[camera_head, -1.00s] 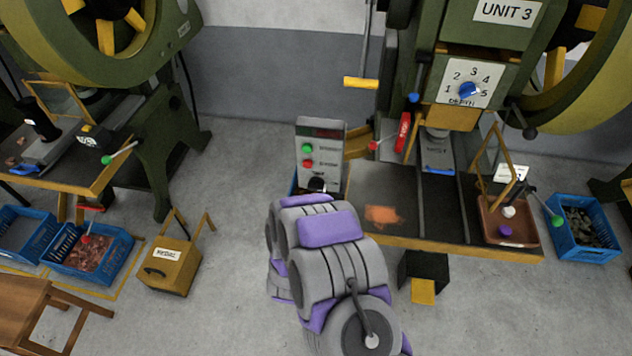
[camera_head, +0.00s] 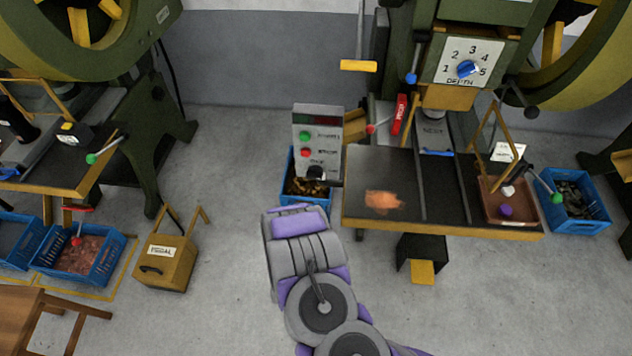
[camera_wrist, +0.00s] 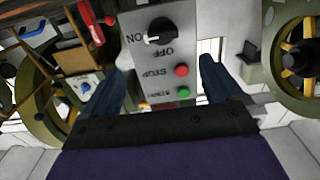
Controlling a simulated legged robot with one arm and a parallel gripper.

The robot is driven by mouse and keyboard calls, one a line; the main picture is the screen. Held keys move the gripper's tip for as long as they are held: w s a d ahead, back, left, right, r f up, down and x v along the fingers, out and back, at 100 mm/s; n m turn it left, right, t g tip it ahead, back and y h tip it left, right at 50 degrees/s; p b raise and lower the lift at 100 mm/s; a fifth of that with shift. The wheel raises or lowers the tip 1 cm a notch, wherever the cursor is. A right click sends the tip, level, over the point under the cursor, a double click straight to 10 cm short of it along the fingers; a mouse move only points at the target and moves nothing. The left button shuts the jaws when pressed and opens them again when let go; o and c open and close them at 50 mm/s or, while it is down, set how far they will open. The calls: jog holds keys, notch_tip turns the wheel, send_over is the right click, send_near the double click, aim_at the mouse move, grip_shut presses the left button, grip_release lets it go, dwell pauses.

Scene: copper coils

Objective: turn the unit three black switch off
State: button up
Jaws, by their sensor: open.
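The grey control box (camera_head: 331,133) stands left of the press with the depth dial in the head view. It has a green button, a red button and a black switch (camera_head: 316,172) low on its face. In the wrist view the black switch (camera_wrist: 160,31) appears upside down, its white mark towards the ON label and away from OFF. My gripper (camera_wrist: 162,65) is open and empty. Its two dark fingers are spread either side of the box's face, with the switch beyond their tips. Contact cannot be told. The gripper cannot be made out clearly in the head view.
The red button (camera_wrist: 181,70) and green button (camera_wrist: 183,92) lie between my fingers in the wrist view. The press table (camera_head: 450,230) is just right of the box. A blue crate (camera_head: 304,200) sits beneath the box. Open floor lies left, up to the pedal box (camera_head: 165,265).

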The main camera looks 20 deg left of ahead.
send_near(315, 178)
jog(key=w+a, duration=0.1)
jog(key=w, duration=0.1)
jog(key=x, duration=0.3)
jog(key=d+b+x, duration=0.1)
jog(key=x, duration=0.1)
jog(key=shift+w+r, duration=0.1)
jog(key=shift+w, duration=0.25)
jog(key=shift+w+a, duration=0.15)
jog(key=shift+w, duration=0.2)
jog(key=shift+w+a, duration=0.2)
jog(key=shift+w, duration=0.1)
jog(key=shift+w+a, duration=0.2)
jog(key=shift+a, duration=0.3)
jog(key=shift+d, duration=0.45)
jog(key=c, duration=0.4)
jog(key=shift+s+a, duration=0.1)
jog(key=shift+a, duration=0.1)
jog(key=c, duration=0.6)
jog(key=shift+c, duration=0.2)
